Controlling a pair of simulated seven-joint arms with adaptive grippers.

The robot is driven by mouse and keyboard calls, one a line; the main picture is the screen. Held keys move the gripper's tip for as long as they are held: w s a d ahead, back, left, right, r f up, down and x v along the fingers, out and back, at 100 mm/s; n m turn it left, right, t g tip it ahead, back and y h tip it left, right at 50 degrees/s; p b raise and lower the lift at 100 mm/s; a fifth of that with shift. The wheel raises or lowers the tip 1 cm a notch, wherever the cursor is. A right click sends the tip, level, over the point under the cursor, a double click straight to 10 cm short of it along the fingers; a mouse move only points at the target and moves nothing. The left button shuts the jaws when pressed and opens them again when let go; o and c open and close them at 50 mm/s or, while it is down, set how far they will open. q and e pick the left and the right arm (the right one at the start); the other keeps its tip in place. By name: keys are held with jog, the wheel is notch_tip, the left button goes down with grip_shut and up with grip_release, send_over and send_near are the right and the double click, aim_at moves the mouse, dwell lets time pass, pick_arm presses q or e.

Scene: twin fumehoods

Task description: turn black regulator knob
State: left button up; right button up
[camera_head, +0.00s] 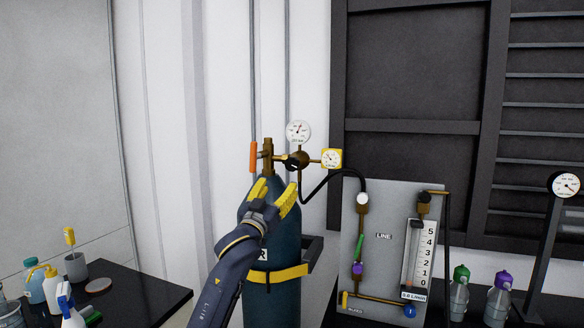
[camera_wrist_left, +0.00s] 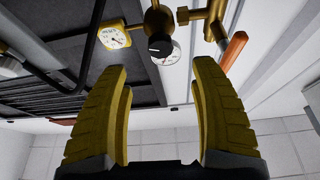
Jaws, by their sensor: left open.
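The black regulator knob (camera_head: 293,164) sits at the front of the brass regulator (camera_head: 308,158), on top of the dark teal gas cylinder (camera_head: 271,300). In the left wrist view the knob (camera_wrist_left: 159,46) shows with a pale line on its face, beyond the fingertips and roughly between them. My left gripper (camera_head: 274,190) has yellow fingers, is open and empty, and is just below the knob in the head view, apart from it. It also shows in the left wrist view (camera_wrist_left: 160,80). My right gripper is in neither view.
An orange handle (camera_head: 253,156) is at left. A black hose (camera_head: 327,179) runs to the flowmeter panel (camera_head: 385,263). Bottles stand on the left bench (camera_head: 130,295).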

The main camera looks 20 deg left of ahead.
aim_at(291, 168)
pick_arm(q)
jog(key=x, duration=1.2)
jog(key=shift+w, duration=0.15)
jog(key=c, duration=1.3)
